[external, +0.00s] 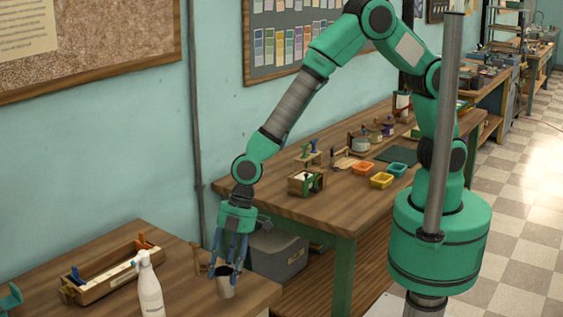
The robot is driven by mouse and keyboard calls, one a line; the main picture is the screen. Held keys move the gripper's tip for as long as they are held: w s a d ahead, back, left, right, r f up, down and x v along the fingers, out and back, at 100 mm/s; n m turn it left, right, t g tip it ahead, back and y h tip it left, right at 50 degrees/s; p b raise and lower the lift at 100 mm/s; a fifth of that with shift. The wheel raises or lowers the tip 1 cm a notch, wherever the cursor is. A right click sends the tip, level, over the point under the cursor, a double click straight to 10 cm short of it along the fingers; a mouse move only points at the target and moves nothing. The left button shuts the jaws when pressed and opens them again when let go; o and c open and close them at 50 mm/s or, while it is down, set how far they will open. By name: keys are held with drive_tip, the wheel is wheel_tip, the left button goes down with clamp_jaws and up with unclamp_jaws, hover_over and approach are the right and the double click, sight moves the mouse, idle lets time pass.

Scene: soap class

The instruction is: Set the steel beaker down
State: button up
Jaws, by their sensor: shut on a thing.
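The steel beaker (225,287) is a small grey cup with a dark opening. It is at the right end of the near wooden table (189,270), in the lower part of the external view. My gripper (227,266) points down over it with its blue fingers shut on the beaker's upper part. The beaker looks upright. I cannot tell whether its base touches the table top or is slightly above it.
A white spray bottle (149,288) stands left of the beaker. A wooden tray (105,280) with clamps lies behind the bottle. A small wooden piece (203,263) is close beside my gripper. The table's right edge is near the beaker. A grey bin (278,250) stands beyond it.

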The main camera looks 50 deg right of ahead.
drive_tip(key=w+a, duration=0.3)
drive_tip(key=a, duration=0.3)
drive_tip(key=shift+w+a+f, duration=0.3)
drive_tip(key=shift+f, duration=0.05)
drive_tip(key=shift+f+b, duration=0.6)
drive_tip(key=shift+f, duration=1.15)
drive_tip(key=shift+f, duration=0.15)
drive_tip(key=o, duration=1.2)
drive_tip(key=shift+c, duration=0.2)
drive_tip(key=shift+d+r, duration=0.15)
drive_tip(key=shift+r, duration=0.5)
drive_tip(key=p+v, duration=0.2)
drive_tip(key=v, duration=0.9)
